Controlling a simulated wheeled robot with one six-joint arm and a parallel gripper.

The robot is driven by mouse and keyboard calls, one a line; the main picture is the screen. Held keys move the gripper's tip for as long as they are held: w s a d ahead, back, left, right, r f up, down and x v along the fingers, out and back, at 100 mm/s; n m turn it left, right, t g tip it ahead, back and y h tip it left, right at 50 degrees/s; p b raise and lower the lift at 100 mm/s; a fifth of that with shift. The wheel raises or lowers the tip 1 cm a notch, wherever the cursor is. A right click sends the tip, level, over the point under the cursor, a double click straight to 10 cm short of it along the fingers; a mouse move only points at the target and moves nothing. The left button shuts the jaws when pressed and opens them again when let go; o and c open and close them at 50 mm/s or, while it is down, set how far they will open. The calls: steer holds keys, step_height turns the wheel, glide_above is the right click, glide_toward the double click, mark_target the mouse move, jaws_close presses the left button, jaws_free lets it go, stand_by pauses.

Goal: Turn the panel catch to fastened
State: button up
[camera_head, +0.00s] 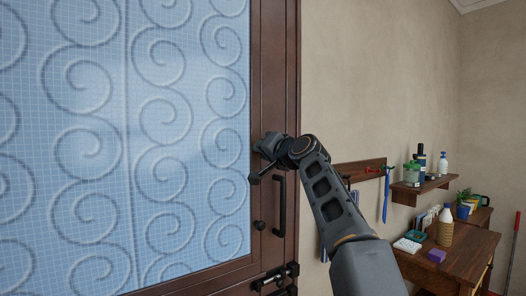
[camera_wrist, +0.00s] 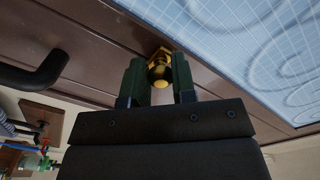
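The panel catch (camera_wrist: 159,66) shows in the wrist view as a brass and dark knob on the brown wooden frame. My gripper (camera_wrist: 159,78) has its two green fingers on either side of the knob, and the knob fills the gap between them. In the head view my gripper (camera_head: 262,161) is at the right stile of the panel door (camera_head: 190,130), above a dark pull handle. It hides the catch there. Whether the catch stands fastened cannot be told.
The black pull handle (camera_head: 281,206) is just below my gripper; it also shows in the wrist view (camera_wrist: 40,72). A round knob (camera_head: 259,225) and a sliding bolt (camera_head: 275,277) are lower down. A wall shelf (camera_head: 422,187) and a wooden table (camera_head: 455,255) with items stand to the right.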

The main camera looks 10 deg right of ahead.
steer(key=o, duration=0.5)
steer(key=shift+c, duration=0.2)
steer(key=b+v, duration=0.5)
steer(key=v, duration=0.9)
steer(key=shift+w, duration=0.1)
